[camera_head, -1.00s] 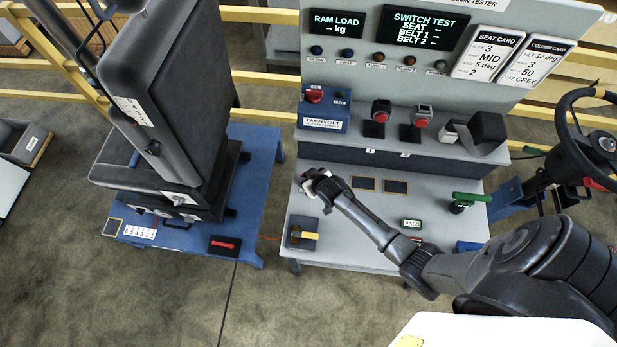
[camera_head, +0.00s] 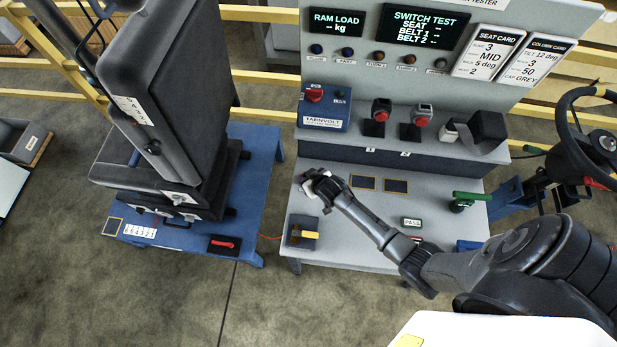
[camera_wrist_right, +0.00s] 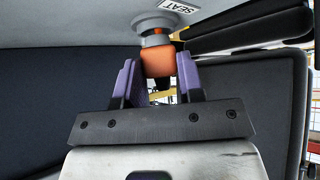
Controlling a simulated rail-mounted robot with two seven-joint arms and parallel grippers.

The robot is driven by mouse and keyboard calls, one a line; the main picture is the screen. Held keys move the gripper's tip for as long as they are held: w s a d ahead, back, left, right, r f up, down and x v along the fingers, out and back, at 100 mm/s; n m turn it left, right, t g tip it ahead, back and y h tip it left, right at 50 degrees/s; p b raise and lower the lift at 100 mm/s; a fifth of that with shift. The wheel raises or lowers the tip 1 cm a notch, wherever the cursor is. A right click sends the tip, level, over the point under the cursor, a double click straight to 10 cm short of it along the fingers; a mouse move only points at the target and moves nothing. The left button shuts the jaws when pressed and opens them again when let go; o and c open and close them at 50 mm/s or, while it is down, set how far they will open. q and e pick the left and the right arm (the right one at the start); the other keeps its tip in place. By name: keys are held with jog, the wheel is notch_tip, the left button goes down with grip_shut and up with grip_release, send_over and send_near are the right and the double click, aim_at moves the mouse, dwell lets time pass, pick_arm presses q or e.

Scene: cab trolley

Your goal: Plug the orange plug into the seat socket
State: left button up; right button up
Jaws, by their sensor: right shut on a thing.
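My right gripper (camera_head: 316,184) is over the left part of the grey bench in the head view. In the right wrist view, its purple fingers (camera_wrist_right: 158,80) are shut on the orange plug (camera_wrist_right: 158,62). The plug's far end meets the grey round seat socket (camera_wrist_right: 155,25), beside a label reading SEAT. They look lined up and touching; how deep the plug sits cannot be told. I cannot make out the plug or the socket in the head view, where the gripper is in front. My left gripper is not in view.
The dark seat (camera_head: 185,90) stands on a blue table (camera_head: 262,165) to the left. A dark box with a yellow handle (camera_head: 302,232) sits on the bench's front left (camera_head: 350,235). The tester panel (camera_head: 455,75) rises behind. A steering wheel (camera_head: 580,130) stands at right.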

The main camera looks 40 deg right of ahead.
jog(key=shift+f+b, duration=0.3)
jog(key=shift+f, duration=0.3)
jog(key=o, duration=1.1)
jog(key=shift+p+v, duration=0.95)
jog(key=shift+v, duration=6)
